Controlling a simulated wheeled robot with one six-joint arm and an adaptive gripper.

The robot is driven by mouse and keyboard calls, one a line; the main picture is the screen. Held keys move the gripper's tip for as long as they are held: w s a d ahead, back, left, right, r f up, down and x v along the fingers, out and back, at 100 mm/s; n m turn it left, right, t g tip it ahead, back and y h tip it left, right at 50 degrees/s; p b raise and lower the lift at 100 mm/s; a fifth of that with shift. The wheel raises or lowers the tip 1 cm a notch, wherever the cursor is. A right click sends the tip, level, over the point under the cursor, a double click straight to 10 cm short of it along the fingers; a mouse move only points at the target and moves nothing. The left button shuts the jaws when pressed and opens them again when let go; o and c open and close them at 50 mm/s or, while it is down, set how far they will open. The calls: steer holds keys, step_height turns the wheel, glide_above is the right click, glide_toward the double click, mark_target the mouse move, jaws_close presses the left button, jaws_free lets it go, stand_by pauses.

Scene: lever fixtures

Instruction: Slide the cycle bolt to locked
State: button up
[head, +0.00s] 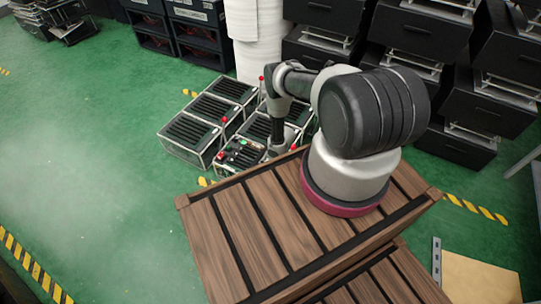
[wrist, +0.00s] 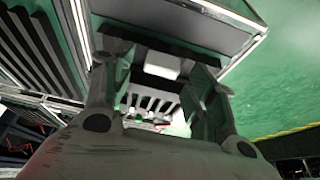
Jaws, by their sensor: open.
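In the wrist view my gripper (wrist: 163,66) has its two fingers spread apart, with nothing held between them. A small pale block (wrist: 161,64) on a dark part shows beyond the gap; I cannot tell whether it is the cycle bolt or whether a finger touches it. In the head view my arm reaches down to the fixture panel (head: 240,153), which carries small red, green and pale controls. A red knob (head: 221,156) stands at its left. The cycle bolt cannot be made out for certain, and my gripper end partly covers the panel's right side.
Several framed boxes with black slatted tops (head: 188,129) stand close around the panel. A wooden slatted crate (head: 230,225) is in front, below my arm. Black bins (head: 420,30) and a white column (head: 258,40) stand behind. Green floor (head: 80,150) is clear at left.

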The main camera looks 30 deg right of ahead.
steer(key=v, duration=1)
steer(key=shift+r, duration=0.25)
steer(key=shift+s, duration=0.1)
